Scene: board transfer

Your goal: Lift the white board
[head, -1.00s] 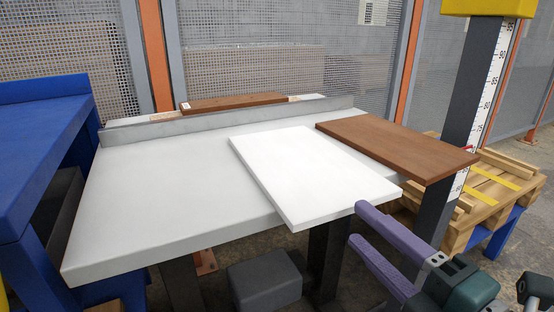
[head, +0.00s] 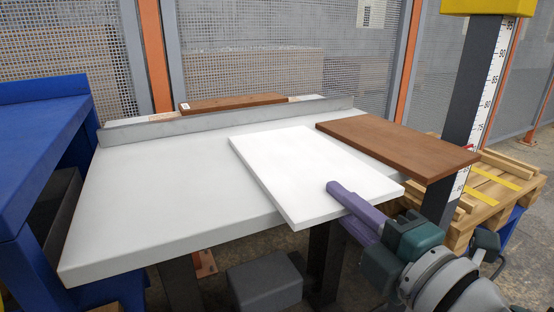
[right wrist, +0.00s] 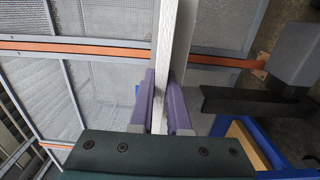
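The white board (head: 300,165) lies flat on the light grey table (head: 150,190), with its front right part sticking out past the table's front edge. My right gripper (head: 340,206) is at the board's near right edge, one purple finger over the top and the other below. In the right wrist view the board (right wrist: 172,50) runs edge-on between the two fingers (right wrist: 162,90), which sit close against both faces. The lower finger is partly hidden by the board in the head view. My left gripper is not in view.
A brown board (head: 395,145) lies right of the white board. A post with a measuring scale (head: 485,90) and a wooden pallet (head: 500,185) stand at the right. A blue bench (head: 40,150) is at the left. A grey block (head: 265,285) is under the table.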

